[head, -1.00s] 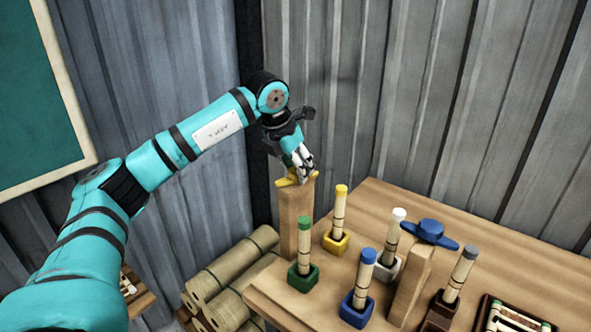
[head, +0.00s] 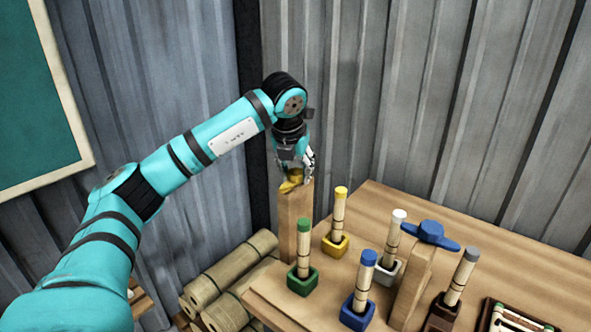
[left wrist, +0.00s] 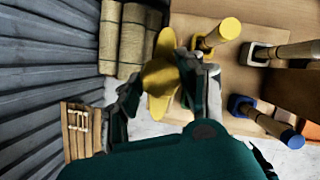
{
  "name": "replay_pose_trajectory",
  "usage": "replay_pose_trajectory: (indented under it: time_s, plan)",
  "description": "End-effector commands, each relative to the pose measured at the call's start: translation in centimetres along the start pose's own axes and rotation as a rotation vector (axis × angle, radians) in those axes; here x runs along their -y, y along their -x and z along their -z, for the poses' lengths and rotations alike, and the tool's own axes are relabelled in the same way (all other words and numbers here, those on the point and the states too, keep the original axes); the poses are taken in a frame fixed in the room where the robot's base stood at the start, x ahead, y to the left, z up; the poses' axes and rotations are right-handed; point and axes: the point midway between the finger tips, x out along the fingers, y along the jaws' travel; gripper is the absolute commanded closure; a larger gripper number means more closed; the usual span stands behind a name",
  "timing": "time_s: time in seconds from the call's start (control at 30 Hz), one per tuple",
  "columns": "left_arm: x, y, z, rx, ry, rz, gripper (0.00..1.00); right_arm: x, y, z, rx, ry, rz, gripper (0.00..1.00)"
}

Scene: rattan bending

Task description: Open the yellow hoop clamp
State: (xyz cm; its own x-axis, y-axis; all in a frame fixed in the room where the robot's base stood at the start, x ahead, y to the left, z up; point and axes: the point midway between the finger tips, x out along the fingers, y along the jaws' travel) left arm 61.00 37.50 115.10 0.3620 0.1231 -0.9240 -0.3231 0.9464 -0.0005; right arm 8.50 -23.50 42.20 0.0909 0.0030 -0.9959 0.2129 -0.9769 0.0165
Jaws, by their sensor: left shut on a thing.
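The yellow hoop clamp (head: 290,183) is a winged knob on top of a wooden post (head: 294,220) at the table's far left corner. My left gripper (head: 299,176) reaches down onto it from above and is shut on it. In the left wrist view the yellow clamp (left wrist: 160,90) lies between the fingers of my left gripper (left wrist: 166,80), its wings extending up and down the picture. The fingers partly cover the clamp in the head view. My right gripper is not in view.
Capped rattan sticks stand in holders right of the post: green (head: 303,250), yellow (head: 338,215), blue (head: 363,285), white (head: 391,240) and grey (head: 460,275). A blue clamp (head: 430,234) tops another post. Rattan rolls (head: 215,285) lie below left. A corrugated wall stands behind.

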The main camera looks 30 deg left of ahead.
Motion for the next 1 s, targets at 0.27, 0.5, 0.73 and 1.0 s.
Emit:
replay_pose_trajectory:
  time_s: [0.27, 0.5, 0.73, 1.0]
  plan:
    - [-0.1, 0.1, -0.1, 0.004, 0.004, 0.000, 0.93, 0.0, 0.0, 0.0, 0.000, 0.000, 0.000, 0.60]
    - [-0.1, 0.1, -0.1, 0.002, 0.002, 0.000, 0.38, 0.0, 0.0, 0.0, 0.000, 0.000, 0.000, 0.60]
    - [0.0, 0.2, -0.1, 0.001, 0.001, 0.000, 0.38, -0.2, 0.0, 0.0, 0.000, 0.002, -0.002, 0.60]
    - [0.0, 4.1, -0.1, 0.006, 0.000, 0.002, 0.38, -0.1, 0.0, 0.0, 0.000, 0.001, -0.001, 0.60]
